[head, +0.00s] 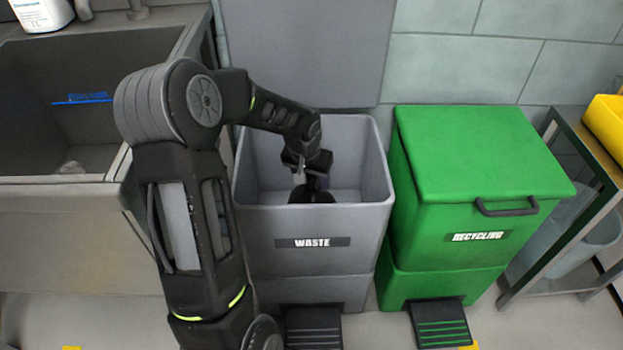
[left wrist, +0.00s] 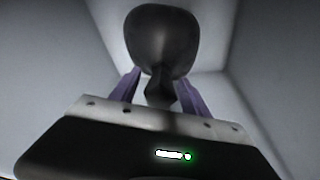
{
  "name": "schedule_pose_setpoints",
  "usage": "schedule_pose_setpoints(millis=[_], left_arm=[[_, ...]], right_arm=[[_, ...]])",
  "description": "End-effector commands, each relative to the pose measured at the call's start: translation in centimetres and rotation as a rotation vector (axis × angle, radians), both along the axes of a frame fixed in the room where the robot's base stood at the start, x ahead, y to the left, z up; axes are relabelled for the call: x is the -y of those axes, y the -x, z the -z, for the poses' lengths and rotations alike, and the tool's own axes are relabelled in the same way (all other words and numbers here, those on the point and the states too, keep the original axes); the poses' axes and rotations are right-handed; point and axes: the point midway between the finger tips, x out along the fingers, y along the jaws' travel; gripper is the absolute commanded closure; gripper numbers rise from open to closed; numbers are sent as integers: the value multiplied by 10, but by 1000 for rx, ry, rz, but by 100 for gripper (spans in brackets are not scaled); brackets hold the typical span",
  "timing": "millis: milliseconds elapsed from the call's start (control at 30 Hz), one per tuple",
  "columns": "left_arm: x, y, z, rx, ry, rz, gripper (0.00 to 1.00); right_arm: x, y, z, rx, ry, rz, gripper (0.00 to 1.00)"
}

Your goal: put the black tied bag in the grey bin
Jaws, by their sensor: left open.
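The grey bin (head: 356,235), labelled WASTE, stands with its lid (head: 305,50) raised against the wall. My left arm reaches over its front and my left gripper (head: 312,183) points down inside the opening. The black tied bag (head: 312,196) shows partly at the gripper, just above the bin's front rim in the picture. In the left wrist view the bag (left wrist: 160,38) is a dark round shape, its narrow neck between the two purple fingers of my gripper (left wrist: 161,85). The fingers are open. Whether the bag touches the bin floor cannot be told. My right gripper is not in view.
A green recycling bin (head: 480,160) with a shut lid stands close on the right. A steel sink (head: 60,130) is at the left. A metal rack (head: 560,250) with a yellow box (head: 608,125) is at the far right. Black pedals (head: 313,328) stick out at the floor.

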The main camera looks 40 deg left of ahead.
Motion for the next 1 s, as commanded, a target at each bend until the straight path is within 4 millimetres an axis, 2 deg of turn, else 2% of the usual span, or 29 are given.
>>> schedule_pose_setpoints(millis=[167, 367, 800, 1000], left_arm=[[0, 0, -2, 0, 0, 0, 46], [0, 0, -20, 2, -1, -1, 46], [7, 23, -106, 3, -1, -1, 46], [9, 30, -126, 1, 0, 0, 46]], right_arm=[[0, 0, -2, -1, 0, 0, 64], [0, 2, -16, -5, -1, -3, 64], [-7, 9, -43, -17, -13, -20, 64], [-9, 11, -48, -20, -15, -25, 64]])
